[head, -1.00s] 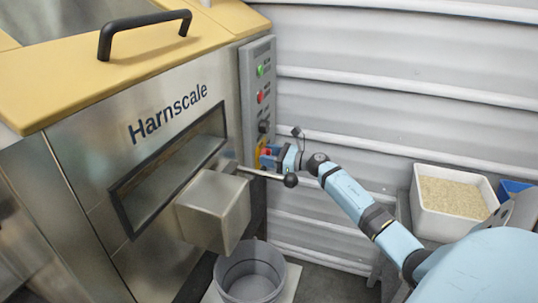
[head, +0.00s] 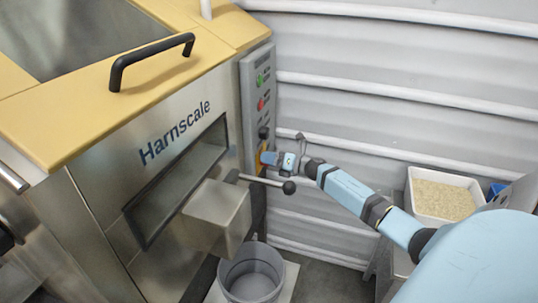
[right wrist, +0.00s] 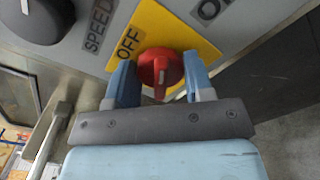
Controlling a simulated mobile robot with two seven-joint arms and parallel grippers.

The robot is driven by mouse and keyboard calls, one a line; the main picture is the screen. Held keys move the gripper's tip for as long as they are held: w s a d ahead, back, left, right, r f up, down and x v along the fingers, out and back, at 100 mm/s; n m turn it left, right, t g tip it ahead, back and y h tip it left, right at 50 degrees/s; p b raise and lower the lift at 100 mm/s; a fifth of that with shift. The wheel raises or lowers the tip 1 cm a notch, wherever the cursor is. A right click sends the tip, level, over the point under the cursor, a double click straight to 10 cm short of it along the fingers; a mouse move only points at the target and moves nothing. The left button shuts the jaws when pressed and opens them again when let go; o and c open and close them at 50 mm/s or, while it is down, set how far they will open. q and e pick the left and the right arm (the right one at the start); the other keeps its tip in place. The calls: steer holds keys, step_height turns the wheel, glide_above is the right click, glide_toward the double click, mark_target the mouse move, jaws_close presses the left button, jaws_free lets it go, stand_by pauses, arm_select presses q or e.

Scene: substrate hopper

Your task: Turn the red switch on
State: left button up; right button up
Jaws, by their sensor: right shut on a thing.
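The red switch (right wrist: 160,72) is a round rotary knob on a yellow plate (right wrist: 195,38) on the grey control panel. In the right wrist view its pale pointer mark is roughly vertical in the picture, and the word OFF shows at the plate's left side. My right gripper (right wrist: 162,80) is shut on the red switch, one blue finger on each side of it. In the head view the right gripper (head: 272,158) is at the lower part of the panel (head: 257,100) and hides the switch. My left gripper is not in view.
A black SPEED knob (right wrist: 38,18) is beside the plate. A green button (head: 259,79) and a red button (head: 261,104) are higher on the panel. A lever with a black ball (head: 289,187) sticks out below my right gripper. A grey bucket (head: 226,270) stands on the floor.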

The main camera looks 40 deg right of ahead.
steer(key=m+p, duration=0.2)
steer(key=m, duration=0.1)
steer(key=shift+r+m, duration=0.1)
steer(key=shift+m, duration=0.2)
steer(key=shift+d+m+p, duration=0.1)
steer(key=shift+m+p, duration=0.7)
steer(key=shift+m, duration=0.5)
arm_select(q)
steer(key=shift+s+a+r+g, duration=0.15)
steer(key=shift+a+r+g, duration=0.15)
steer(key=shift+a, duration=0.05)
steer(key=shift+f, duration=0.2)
arm_select(e)
steer(key=shift+f+m, duration=0.2)
steer(key=shift+m, duration=0.1)
steer(key=o, duration=0.9)
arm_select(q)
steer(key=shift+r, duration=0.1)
arm_select(e)
steer(key=shift+s, duration=0.1)
arm_select(q)
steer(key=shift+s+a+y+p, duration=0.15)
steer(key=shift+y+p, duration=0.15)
steer(key=shift+p, duration=0.4)
arm_select(e)
steer(key=v, duration=1.3)
steer(key=shift+s+d, duration=0.2)
steer(key=shift+s, duration=0.05)
